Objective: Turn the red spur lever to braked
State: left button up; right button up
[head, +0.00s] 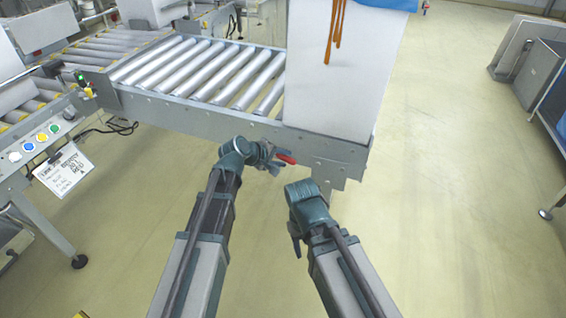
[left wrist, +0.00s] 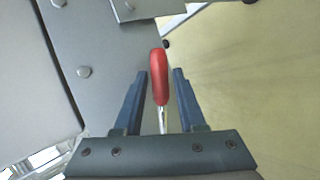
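The red spur lever (head: 286,159) is on the side of the roller conveyor frame, below the white box. In the left wrist view its red grip (left wrist: 159,77) and thin metal shank (left wrist: 162,120) lie between my two fingers. My left gripper (left wrist: 160,85) is open around the lever, with a gap on each side of it. In the head view my left gripper (head: 275,163) is at the lever, its fingers partly hidden. My right gripper (head: 297,240) is lower and to the right, away from the conveyor; its fingers are mostly hidden by its wrist.
A white box (head: 340,70) with blue on top stands on the conveyor end, above the lever. Rollers (head: 205,70) run behind. A button panel (head: 40,145) with a hanging label (head: 62,170) is at left.

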pick_arm(q)
grip_shut()
dwell(1.5)
